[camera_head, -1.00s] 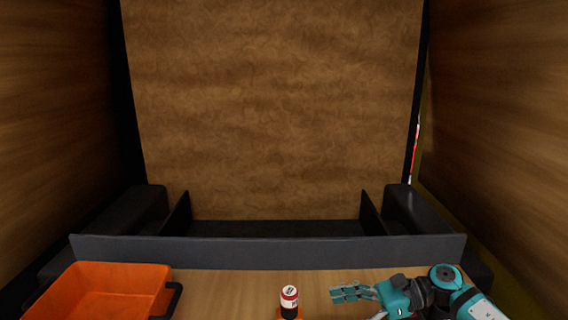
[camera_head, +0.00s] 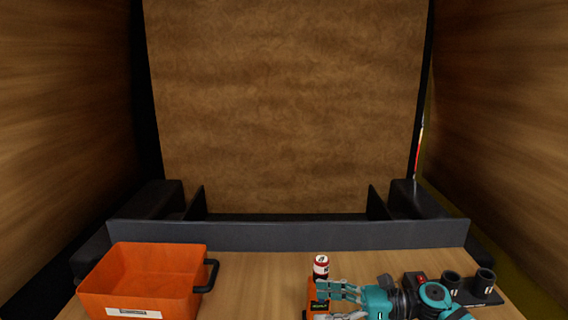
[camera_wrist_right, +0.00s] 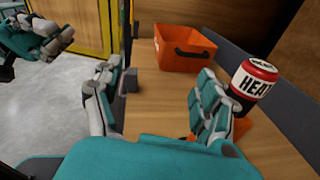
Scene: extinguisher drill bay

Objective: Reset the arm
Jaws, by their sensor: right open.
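My right gripper (camera_head: 326,300) is open and empty over the front right of the wooden table (camera_head: 255,285). In the right wrist view, its two fingers are spread wide (camera_wrist_right: 155,78) with bare table between them. A red, white and black can (camera_head: 320,266) stands upright on an orange base (camera_head: 312,305), just beyond the fingers. In the right wrist view the can (camera_wrist_right: 256,80), lettered "HEA…", is outside the right-hand finger, which partly hides the orange base. My left gripper (camera_wrist_right: 45,38) shows at upper left there, away from the table; its opening is unclear.
An orange bin (camera_head: 150,270) with a black handle stands at the table's left. A black holder with two cups (camera_head: 470,286) and a dark box with a red switch (camera_head: 414,284) stand at the right. A grey ledge (camera_head: 280,234) closes the back.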

